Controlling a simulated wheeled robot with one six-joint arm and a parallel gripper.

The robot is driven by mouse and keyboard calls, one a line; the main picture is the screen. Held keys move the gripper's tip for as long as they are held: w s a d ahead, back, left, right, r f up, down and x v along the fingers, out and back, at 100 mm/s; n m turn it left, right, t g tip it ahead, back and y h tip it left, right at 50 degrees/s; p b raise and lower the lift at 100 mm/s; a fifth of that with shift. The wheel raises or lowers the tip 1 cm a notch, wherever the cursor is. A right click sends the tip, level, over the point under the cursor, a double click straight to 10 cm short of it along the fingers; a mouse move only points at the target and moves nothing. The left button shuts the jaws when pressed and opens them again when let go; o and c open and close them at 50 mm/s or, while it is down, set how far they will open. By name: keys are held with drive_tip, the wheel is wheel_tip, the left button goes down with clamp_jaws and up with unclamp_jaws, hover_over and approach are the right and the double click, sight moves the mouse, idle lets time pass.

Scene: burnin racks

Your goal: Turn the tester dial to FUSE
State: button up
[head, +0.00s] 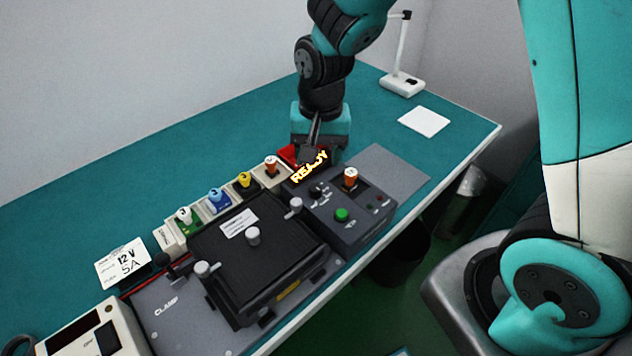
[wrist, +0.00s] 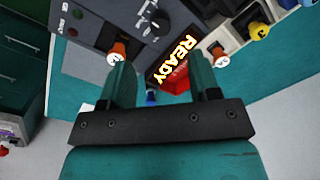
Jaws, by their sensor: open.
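The dark grey tester (head: 345,235) sits near the table's front edge, with a green button and a lit READY sign (head: 310,167) at its far side. Its small black dial (head: 317,191) is on the panel's left part; the labels around it are too small to read. In the wrist view the dial (wrist: 160,22) shows at the top, beyond the fingertips, and its setting cannot be told. My gripper (head: 309,152) is over the tester's far edge by the READY sign, apart from the dial. In the wrist view my gripper (wrist: 161,80) is open with nothing between its fingers.
An orange-topped part (head: 350,176) stands upright on the tester's panel. Several coloured-top holders (head: 218,199) line up to the left. A black clamp fixture (head: 262,265) is in front of them. A grey mat (head: 395,172) and a white card (head: 424,121) lie right.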

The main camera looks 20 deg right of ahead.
sight(316, 187)
wheel_tip(316, 187, down, 9)
drive_tip(key=shift+w+a+r+p, duration=0.1)
drive_tip(key=shift+a+p, duration=0.05)
drive_tip(key=shift+p, duration=0.2)
drive_tip(key=c, duration=0.9)
